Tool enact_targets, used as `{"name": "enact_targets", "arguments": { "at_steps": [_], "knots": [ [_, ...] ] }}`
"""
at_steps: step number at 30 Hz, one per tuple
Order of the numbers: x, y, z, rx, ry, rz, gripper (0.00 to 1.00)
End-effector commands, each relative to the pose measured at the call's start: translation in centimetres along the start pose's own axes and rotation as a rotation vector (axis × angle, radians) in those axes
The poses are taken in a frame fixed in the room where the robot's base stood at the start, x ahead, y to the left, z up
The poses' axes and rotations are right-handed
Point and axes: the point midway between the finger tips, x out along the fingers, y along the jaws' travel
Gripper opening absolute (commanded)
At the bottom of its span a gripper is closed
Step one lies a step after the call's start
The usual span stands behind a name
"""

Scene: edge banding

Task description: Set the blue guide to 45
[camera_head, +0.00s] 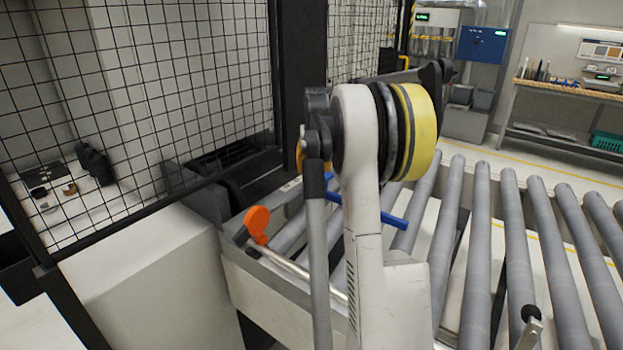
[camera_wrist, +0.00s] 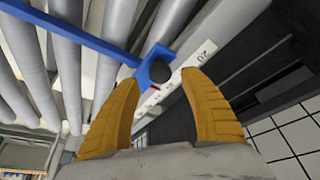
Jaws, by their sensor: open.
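The blue guide (camera_head: 394,218) is a thin blue bar over the conveyor rollers, partly hidden behind my arm in the head view. In the wrist view the blue guide (camera_wrist: 70,28) runs from the upper left to a blue block with a black knob (camera_wrist: 160,71). The block sits on a pale scale strip (camera_wrist: 198,54) where a "20" shows just beyond it; other marks are too small or hidden. My gripper (camera_wrist: 159,80) is open, its two yellow fingers on either side of the knob in the picture. I cannot tell whether they touch it. The head view mostly hides my gripper behind my arm.
Grey conveyor rollers (camera_head: 476,240) fill the right side. An orange paddle (camera_head: 257,222) stands at the conveyor's near left edge, close to my arm. A black mesh fence (camera_head: 190,70) and a white cabinet (camera_head: 145,270) bound the left. A workbench (camera_head: 570,95) stands far back.

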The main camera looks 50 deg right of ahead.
Motion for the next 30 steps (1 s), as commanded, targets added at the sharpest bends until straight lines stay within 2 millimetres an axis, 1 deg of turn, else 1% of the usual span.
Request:
{"name": "enact_targets", "arguments": {
  "at_steps": [1, 3, 6, 10, 17, 18, 20, 21, 22, 23, 30],
  "knots": [
    [1.1, 0.0, 0.1, 0.0, 0.0, 0.0, 0.52],
    [2.1, 0.0, 0.1, 0.0, 0.0, 0.0, 0.52],
    [3.0, 0.0, 0.1, 0.0, 0.0, 0.0, 0.52],
    [3.5, 0.0, 0.0, 0.0, 0.0, 0.0, 0.52],
    [3.5, -0.1, 0.0, -0.001, 0.0, 0.0, 0.52],
    [3.5, -0.1, 0.0, -0.001, 0.0, 0.0, 0.45],
    [3.5, -0.1, 0.0, -0.001, 0.0, 0.0, 0.26],
    [3.5, -0.1, 0.0, -0.001, 0.0, 0.0, 0.14],
    [3.5, -0.1, 0.0, -0.001, 0.0, 0.0, 0.05],
    [3.5, -0.1, 0.0, -0.001, 0.0, 0.0, 0.0],
    [3.5, 0.0, 0.0, -0.001, 0.0, 0.0, 0.0]
  ]
}}
